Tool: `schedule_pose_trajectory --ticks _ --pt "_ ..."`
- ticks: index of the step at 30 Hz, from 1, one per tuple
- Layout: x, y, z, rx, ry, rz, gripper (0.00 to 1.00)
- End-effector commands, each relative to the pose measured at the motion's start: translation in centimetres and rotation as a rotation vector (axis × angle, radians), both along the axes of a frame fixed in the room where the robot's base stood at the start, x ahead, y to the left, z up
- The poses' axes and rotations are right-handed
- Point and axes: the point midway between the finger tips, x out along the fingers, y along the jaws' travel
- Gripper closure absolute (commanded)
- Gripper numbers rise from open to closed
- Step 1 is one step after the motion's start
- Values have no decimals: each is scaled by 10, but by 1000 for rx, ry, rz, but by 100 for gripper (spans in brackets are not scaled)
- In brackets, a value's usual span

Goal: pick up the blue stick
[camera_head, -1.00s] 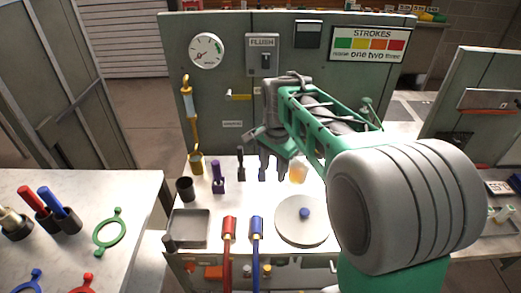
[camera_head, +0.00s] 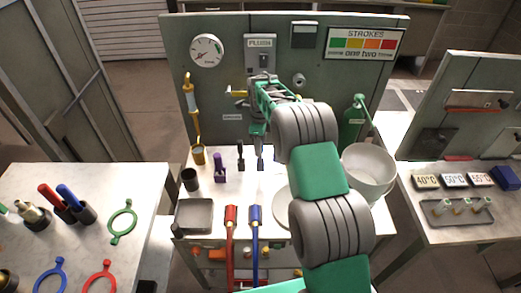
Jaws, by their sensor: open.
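The left table (camera_head: 140,189) also holds green (camera_head: 122,222), blue (camera_head: 49,279) and red rings. On the middle bench are a purple-handled item (camera_head: 220,169), a grey tray (camera_head: 194,215) and red and blue hose ends. A white bowl (camera_head: 370,168) is at right.

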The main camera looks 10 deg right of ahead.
Motion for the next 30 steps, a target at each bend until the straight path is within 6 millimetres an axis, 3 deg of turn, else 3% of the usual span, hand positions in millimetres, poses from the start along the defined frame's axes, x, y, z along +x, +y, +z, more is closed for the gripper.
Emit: schedule_pose_trajectory --ticks 5,21,30 --pt "0 0 0 0 -1 1 55" --pt "0 0 0 0 -2 1 99" --pt "0 0 0 0 -2 1 100"
